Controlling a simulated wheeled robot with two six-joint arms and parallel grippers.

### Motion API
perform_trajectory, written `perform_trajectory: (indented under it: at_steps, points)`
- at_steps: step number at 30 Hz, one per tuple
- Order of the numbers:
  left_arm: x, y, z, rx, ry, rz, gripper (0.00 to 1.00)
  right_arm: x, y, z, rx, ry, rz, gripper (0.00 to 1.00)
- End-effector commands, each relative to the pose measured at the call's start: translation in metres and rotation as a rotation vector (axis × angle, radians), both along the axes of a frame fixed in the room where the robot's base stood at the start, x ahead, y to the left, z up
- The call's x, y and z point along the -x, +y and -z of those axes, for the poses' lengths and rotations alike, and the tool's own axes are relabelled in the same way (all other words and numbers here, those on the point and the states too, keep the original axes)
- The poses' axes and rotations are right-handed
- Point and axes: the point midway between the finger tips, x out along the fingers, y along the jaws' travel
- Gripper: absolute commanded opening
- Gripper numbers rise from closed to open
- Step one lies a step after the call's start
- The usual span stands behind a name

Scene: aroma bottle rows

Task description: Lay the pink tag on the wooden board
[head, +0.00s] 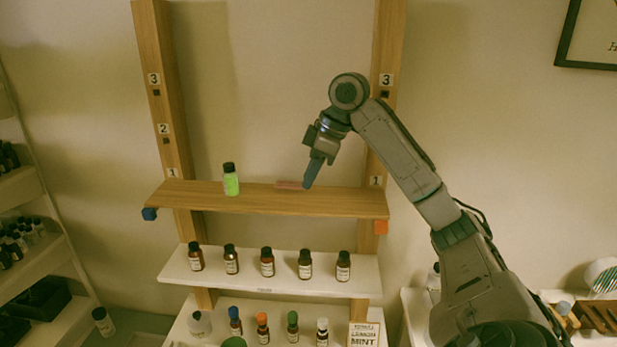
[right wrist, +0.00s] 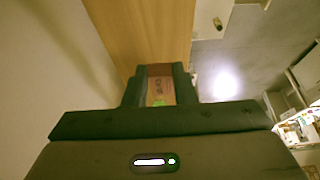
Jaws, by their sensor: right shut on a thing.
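The pink tag (head: 288,185) is a thin flat strip at the top of the wooden board (head: 270,202), right of its middle. My right gripper (head: 308,186) is shut on the tag's right end from above. In the right wrist view the tag (right wrist: 160,88) shows between the two fingers (right wrist: 159,90), with the wooden board (right wrist: 147,35) beyond. I cannot tell whether the tag touches the board or hangs just above it. My left gripper is not in view.
A bright green bottle (head: 231,181) with a black cap stands on the board left of the tag. Several brown bottles stand on the white shelf (head: 270,283) below. Wooden uprights (head: 169,120) with number labels rise behind the board. The board's right part is clear.

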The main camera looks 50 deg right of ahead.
Motion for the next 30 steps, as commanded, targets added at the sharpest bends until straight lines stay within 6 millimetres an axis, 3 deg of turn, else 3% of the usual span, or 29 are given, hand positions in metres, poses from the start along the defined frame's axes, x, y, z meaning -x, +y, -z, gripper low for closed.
perform_trajectory:
  at_steps: [4,8,13,25,26,29,30]
  points:
    - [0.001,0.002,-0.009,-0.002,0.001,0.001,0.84,-0.009,0.001,0.0,-0.002,0.003,-0.002,0.0]
    - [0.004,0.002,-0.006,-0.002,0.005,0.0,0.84,-0.006,0.0,0.022,0.003,0.008,0.0,0.0]
    - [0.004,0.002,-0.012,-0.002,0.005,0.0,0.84,-0.007,0.0,0.034,0.002,0.005,0.001,0.0]
    - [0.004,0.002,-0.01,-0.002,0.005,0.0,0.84,-0.007,0.0,0.039,0.001,0.002,0.0,0.0]
    - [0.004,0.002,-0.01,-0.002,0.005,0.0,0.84,-0.007,0.0,0.039,0.001,0.002,0.0,0.26]
    - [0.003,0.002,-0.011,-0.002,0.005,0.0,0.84,-0.007,0.0,0.038,0.001,0.001,0.0,0.46]
    - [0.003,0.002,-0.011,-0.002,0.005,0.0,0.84,-0.007,0.0,0.038,0.001,0.001,0.0,0.46]
